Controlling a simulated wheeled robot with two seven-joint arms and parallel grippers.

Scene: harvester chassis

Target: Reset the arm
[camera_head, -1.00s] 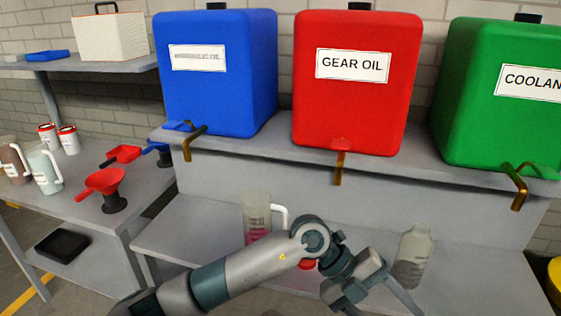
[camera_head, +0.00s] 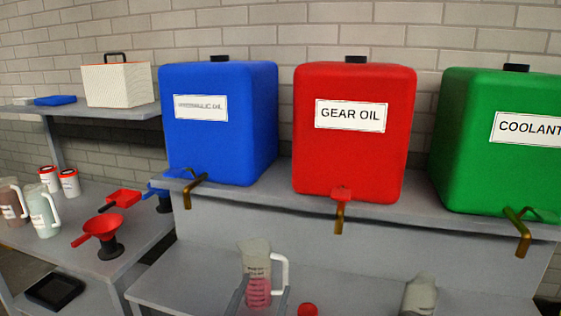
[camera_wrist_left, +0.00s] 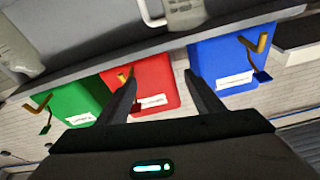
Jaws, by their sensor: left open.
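My left gripper (camera_head: 261,299) shows only its grey fingertips at the bottom edge of the head view, in front of a clear jug. In the left wrist view, which is upside down, its two dark fingers (camera_wrist_left: 160,76) are spread with nothing held between them. The rest of my left arm is out of the head view. The clear jug (camera_head: 257,262) has pink liquid and a white handle, and stands on the lower bench. It also shows in the left wrist view (camera_wrist_left: 182,14), beyond the fingers and not gripped. My right gripper is in neither view.
Blue (camera_head: 222,145), red GEAR OIL (camera_head: 352,160) and green COOLANT (camera_head: 480,165) tanks with taps stand on a raised shelf (camera_head: 275,190). A clear bottle (camera_head: 421,296) and a red cap (camera_head: 307,310) are low in view. A red funnel (camera_head: 103,228) stands on the left table.

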